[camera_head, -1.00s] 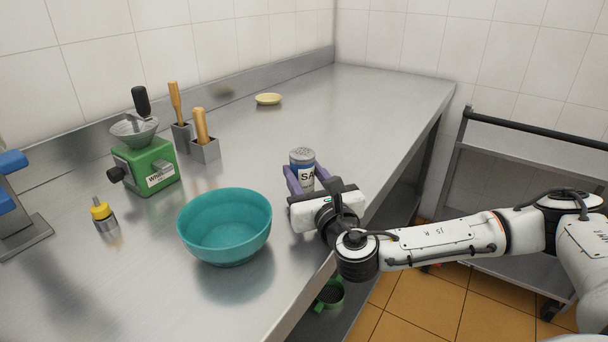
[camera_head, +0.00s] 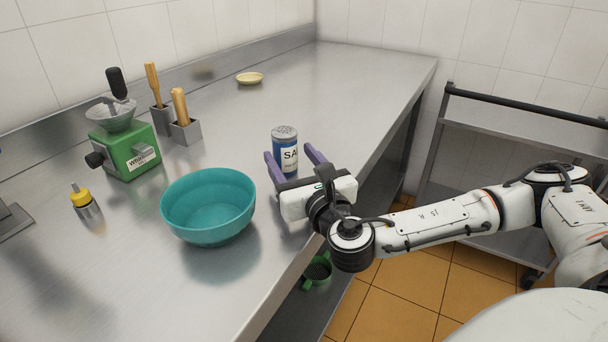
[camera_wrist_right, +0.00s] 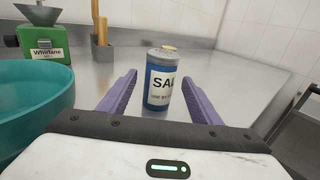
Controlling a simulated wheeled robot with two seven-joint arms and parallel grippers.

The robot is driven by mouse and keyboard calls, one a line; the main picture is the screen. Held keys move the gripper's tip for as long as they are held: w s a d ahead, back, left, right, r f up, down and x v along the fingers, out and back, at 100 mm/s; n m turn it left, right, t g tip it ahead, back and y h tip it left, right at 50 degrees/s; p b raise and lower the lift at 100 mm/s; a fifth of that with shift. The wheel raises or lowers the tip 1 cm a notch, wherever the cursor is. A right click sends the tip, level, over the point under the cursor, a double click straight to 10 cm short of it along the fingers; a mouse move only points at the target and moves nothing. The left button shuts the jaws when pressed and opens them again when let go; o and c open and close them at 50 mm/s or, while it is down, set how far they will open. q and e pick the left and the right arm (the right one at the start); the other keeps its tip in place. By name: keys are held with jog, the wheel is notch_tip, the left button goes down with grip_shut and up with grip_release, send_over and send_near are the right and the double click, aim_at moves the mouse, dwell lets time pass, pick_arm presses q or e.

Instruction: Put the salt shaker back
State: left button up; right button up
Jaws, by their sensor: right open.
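The salt shaker (camera_head: 285,151) stands upright on the metal counter (camera_head: 330,100), with a blue body, grey top and a white label. My right gripper (camera_head: 291,157) is open, its two purple fingers low over the counter on either side of the shaker's near side. In the right wrist view the shaker (camera_wrist_right: 160,80) stands between and just beyond the fingertips (camera_wrist_right: 158,80), with a gap to each finger. My left gripper is not in view.
A teal bowl (camera_head: 208,205) stands left of my right gripper. A small yellow dish (camera_head: 250,78) lies at the back. The counter behind the shaker is clear.

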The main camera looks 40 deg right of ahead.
jog(key=v, duration=0.9)
